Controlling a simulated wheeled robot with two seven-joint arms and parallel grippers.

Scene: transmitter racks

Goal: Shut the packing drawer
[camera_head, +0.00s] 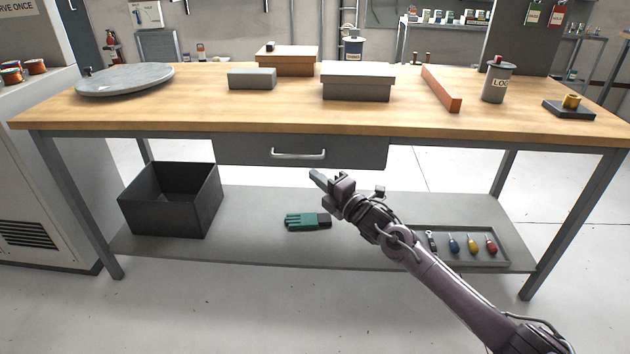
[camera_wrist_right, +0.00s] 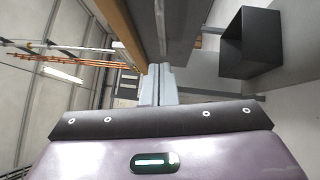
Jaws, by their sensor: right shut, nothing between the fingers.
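The drawer (camera_head: 240,152) is a wide dark grey box front with a silver bar handle (camera_head: 298,154), hung under the wooden workbench top (camera_head: 200,108). Its front sits close under the bench edge and no inside shows; I cannot tell whether it stands slightly out. My right gripper (camera_head: 317,176) is shut and empty, just below and right of the handle, and appears apart from it. In the right wrist view the shut fingers (camera_wrist_right: 158,84) point toward the dark drawer front (camera_wrist_right: 186,25); contact cannot be told. My left gripper is not in view.
Below, the shelf (camera_head: 255,240) holds a black open bin (camera_head: 145,212), green gloves (camera_head: 303,221) and a tool tray (camera_head: 470,262). On the bench stand boxes (camera_head: 357,84), an orange bar (camera_head: 440,88) and a round grey plate (camera_head: 125,80). The floor in front is clear.

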